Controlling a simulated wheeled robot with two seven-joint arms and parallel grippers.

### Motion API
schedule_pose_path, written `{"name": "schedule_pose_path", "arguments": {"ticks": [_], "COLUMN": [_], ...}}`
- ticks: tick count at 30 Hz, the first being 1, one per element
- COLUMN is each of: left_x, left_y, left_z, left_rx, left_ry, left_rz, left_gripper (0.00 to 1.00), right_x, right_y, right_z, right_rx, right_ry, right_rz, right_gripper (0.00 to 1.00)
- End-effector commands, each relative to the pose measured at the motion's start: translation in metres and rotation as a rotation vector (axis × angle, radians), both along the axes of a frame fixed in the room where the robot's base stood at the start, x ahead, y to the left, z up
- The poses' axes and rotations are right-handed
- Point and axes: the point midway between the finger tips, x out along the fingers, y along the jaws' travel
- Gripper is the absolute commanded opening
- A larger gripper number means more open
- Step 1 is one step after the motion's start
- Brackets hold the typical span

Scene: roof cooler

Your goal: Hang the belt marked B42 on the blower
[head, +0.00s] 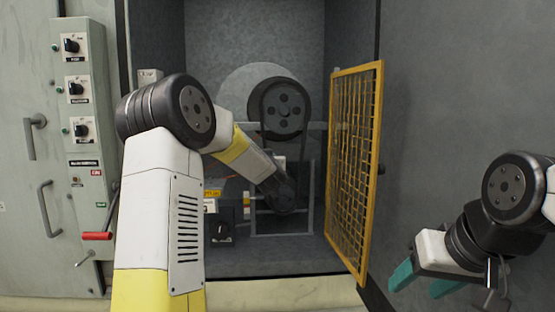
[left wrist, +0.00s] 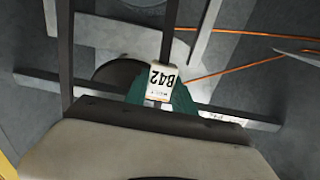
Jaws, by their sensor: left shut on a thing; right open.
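The belt's white tag marked B42 (left wrist: 160,82) shows upside down in the left wrist view, between the green fingers of my left gripper (left wrist: 160,97). That gripper is shut on the belt at the tag. A dark strand (left wrist: 170,35) runs up from the tag. In the head view my left arm reaches into the blower cabinet and hides its fingers. The blower's large dark pulley (head: 283,112) is above my left wrist. Thin dark strands run down from its sides; I cannot tell how the belt sits on it. My right gripper (head: 422,281) is open and empty at lower right, outside the cabinet.
A yellow mesh guard (head: 355,165) stands swung open at the cabinet's right side. A control panel (head: 82,120) with knobs and a red-handled lever (head: 97,236) is at left. Metal bars cross the cabinet, and an orange wire (left wrist: 235,70) shows in the left wrist view.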

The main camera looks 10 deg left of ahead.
Motion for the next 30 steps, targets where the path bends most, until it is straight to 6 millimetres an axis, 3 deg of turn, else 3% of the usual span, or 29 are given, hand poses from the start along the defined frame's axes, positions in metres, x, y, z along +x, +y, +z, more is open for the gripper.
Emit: {"name": "schedule_pose_path", "arguments": {"ticks": [30], "left_x": [0.015], "left_y": [0.004], "left_z": [0.000], "left_rx": [0.000], "left_ry": [-0.001], "left_rz": [-0.001], "left_gripper": [0.00], "right_x": [0.000], "right_y": [0.000], "right_z": [0.000], "right_rx": [0.000], "right_ry": [0.000], "right_rz": [0.000], "right_gripper": [0.56]}}
